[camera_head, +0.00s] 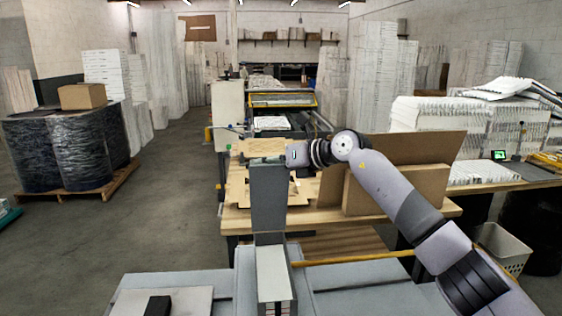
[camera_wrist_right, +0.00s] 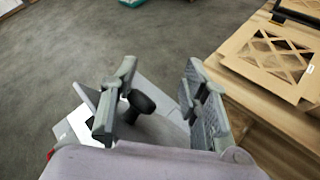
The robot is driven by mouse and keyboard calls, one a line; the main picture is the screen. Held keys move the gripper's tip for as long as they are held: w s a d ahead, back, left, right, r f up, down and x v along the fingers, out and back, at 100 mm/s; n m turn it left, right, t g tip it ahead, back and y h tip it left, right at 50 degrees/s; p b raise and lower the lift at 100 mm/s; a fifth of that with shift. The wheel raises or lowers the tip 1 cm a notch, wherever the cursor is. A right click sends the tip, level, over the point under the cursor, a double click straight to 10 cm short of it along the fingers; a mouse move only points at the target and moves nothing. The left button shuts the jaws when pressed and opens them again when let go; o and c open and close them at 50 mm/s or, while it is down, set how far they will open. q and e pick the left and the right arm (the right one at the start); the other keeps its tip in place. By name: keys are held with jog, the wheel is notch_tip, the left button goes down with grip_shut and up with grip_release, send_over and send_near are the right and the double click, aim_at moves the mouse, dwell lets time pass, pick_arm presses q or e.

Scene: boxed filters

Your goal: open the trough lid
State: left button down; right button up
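My right arm comes in from the right in the head view and its wrist reaches the middle, beside a tall grey upright piece (camera_head: 268,200). I cannot tell if this upright belongs to a trough. In the head view the right gripper's fingers are not clearly visible. In the right wrist view my right gripper (camera_wrist_right: 155,103) is open, its fingers apart. A dark round knob (camera_wrist_right: 143,101) shows near the left finger; I cannot tell what it belongs to. No trough or lid can be identified with certainty. My left gripper is not in view.
A wooden table (camera_head: 236,222) stands beyond the arm, with a cardboard frame (camera_wrist_right: 268,58) and a large cardboard box (camera_head: 395,190) on it. Wrapped drums (camera_head: 60,150) stand on a pallet at left. A white bin (camera_head: 503,248) stands at right.

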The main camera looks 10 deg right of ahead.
jog(key=v, duration=1.1)
jog(key=shift+s+d, duration=0.2)
jog(key=shift+d, duration=0.1)
jog(key=shift+r, duration=0.1)
